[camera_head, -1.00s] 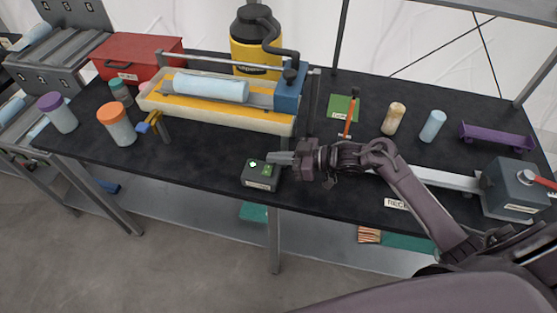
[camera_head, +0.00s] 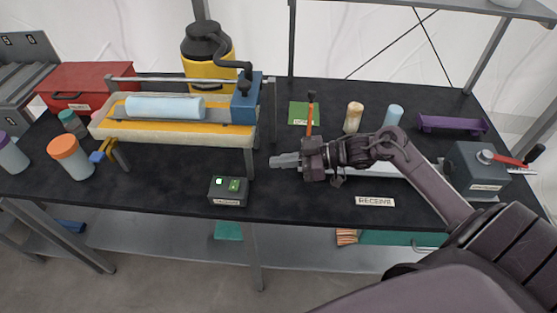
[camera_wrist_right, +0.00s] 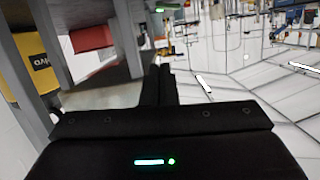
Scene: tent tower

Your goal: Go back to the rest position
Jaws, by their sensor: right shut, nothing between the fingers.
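My right gripper (camera_head: 284,161) is shut and empty. In the head view it points left above the black table (camera_head: 290,203), right of and behind the small dark button box (camera_head: 228,191), apart from it. In the right wrist view its closed black fingers (camera_wrist_right: 159,84) reach forward, with nothing between them. My left gripper is in neither view now.
A tray (camera_head: 180,130) holding a light-blue roll (camera_head: 165,107) stands at the back left, before a yellow canister (camera_head: 207,67). A red toolbox (camera_head: 85,84), a purple rack (camera_head: 452,124) and a grey clamp block (camera_head: 477,171) stand around.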

